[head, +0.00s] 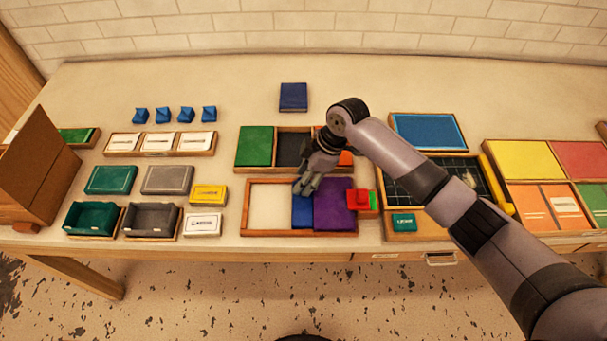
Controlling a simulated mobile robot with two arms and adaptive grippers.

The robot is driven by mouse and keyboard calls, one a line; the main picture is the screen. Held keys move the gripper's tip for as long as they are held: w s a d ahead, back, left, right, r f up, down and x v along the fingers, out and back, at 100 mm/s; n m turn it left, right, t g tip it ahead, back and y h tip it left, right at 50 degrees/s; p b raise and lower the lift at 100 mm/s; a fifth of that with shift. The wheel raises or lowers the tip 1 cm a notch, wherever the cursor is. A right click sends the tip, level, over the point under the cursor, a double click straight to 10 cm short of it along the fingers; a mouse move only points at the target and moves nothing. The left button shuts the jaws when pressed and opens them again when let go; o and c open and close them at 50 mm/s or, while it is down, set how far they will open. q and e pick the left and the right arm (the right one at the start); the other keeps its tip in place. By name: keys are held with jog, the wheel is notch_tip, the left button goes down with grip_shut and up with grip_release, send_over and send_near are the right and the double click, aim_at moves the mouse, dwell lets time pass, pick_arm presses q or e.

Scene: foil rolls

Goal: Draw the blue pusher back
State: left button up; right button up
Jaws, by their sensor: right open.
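A blue block (302,213), which looks like the blue pusher, lies in the front wooden tray (300,234). It sits between the tray's bare pale part on the left and a purple block (334,207) on the right. My right gripper (306,187) is open, its fingers pointing down at the far end of the blue block. It hides that end, and I cannot tell whether the fingers touch it. My left gripper is not in view.
A red piece with a green edge (366,203) stands at the tray's right end. Behind is a tray with a green block (255,146) and a dark panel (292,149). A separate blue box (293,97) lies farther back. The table behind it is clear.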

grip_shut()
dwell(0.6)
dwell(0.3)
